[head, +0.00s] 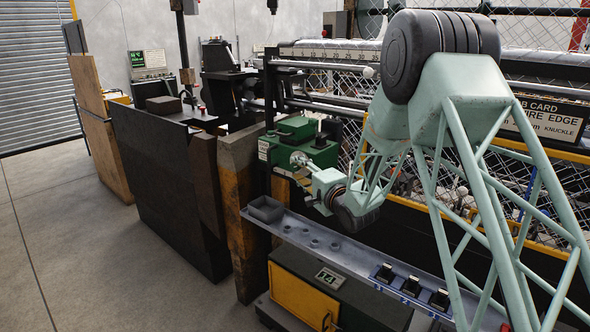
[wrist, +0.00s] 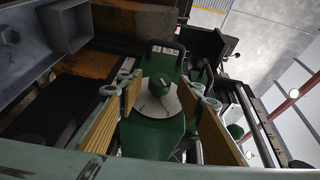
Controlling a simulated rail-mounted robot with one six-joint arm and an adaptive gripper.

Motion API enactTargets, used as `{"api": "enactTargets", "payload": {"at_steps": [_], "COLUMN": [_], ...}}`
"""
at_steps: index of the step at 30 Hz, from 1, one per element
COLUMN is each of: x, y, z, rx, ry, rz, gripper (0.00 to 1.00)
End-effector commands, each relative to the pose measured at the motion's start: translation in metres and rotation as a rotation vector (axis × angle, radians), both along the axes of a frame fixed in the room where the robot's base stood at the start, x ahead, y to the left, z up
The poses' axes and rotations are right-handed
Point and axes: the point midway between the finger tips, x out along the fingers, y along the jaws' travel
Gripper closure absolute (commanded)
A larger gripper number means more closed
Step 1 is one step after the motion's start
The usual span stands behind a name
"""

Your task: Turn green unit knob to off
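The green unit (head: 290,130) stands left of centre in the head view, at the end of my arm. In the wrist view its green body (wrist: 150,138) fills the middle. The dial's lettering is too small to read. My gripper (wrist: 166,92) is open, its yellow-padded fingers on either side of the knob with visible gaps. In the head view my gripper (head: 300,161) is at the unit's front, hiding the knob.
A grey metal ledge (head: 350,255) with a small open bin (head: 265,209) and several dark switches runs below my arm. A yellow-fronted box marked 14 (head: 303,296) stands beneath. Chain-link mesh lies behind at right. Dark panels (head: 170,185) stand at left, with clear floor beyond.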

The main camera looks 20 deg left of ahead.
Motion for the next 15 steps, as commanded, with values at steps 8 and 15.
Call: {"api": "enactTargets", "payload": {"at_steps": [8, 15], "x": [0.016, 0.019], "y": [0.017, 0.021], "z": [-0.001, -0.001], "rx": [0.0, 0.0], "ry": [0.0, 0.001], "rz": [-0.001, -0.001], "gripper": [0.66, 0.66]}}
